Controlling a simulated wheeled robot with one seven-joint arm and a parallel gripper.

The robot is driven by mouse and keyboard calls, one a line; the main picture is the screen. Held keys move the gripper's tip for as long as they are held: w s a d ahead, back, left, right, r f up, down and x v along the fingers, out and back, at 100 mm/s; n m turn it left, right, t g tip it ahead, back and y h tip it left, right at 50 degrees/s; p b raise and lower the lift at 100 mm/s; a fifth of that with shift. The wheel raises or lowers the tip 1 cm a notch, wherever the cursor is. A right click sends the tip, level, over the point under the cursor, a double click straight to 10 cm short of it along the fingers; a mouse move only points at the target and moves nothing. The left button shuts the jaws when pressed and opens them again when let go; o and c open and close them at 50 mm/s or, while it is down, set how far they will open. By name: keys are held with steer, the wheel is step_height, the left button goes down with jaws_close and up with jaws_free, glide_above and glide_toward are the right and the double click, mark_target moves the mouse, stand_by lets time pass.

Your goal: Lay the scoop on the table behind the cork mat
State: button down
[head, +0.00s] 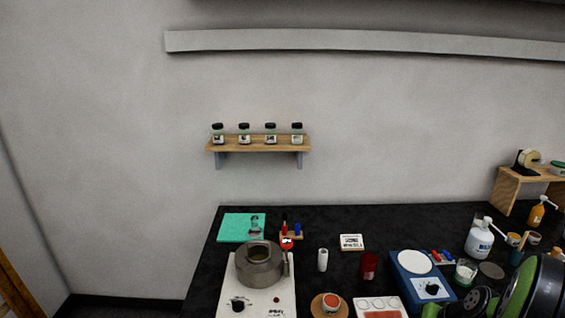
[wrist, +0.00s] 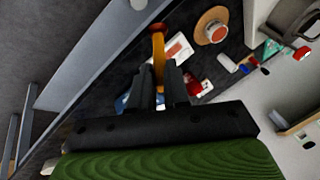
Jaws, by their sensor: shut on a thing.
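The cork mat (head: 316,306) is a round tan disc at the bottom edge of the head view, with a small red-topped pot standing on it. It also shows at the top of the wrist view (wrist: 201,36). My gripper (wrist: 159,80) is shut on a long orange-brown thing, apparently the scoop (wrist: 158,52), which sticks out past the dark fingertips. The scoop's far end is small and partly unclear, and its near part is hidden between the fingers. In the head view my arm is at the lower right, and the scoop cannot be made out there.
Behind the cork mat stand a white cylinder (head: 323,260) and a red jar (head: 368,266), with a white labelled box (head: 351,242) farther back. A blue device (head: 408,285) is to the right. The table's back strip is mostly clear.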

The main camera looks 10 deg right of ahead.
steer(key=w+a+f+n+g+y, duration=0.1)
steer(key=w+a+f+n, duration=0.3)
steer(key=a+f, duration=0.4)
steer(key=w+a+f+n+g+y, duration=0.1)
steer(key=w+a+f+n, duration=0.3)
steer(key=a, duration=1.1)
step_height(320, 180, down, 4)
steer(key=shift+w+a+f+n+y, duration=0.15)
steer(key=shift+w+a+n+y, duration=0.2)
steer(key=shift+w+y, duration=0.6)
steer(key=shift+w+h, duration=0.15)
steer(key=shift+h, duration=0.1)
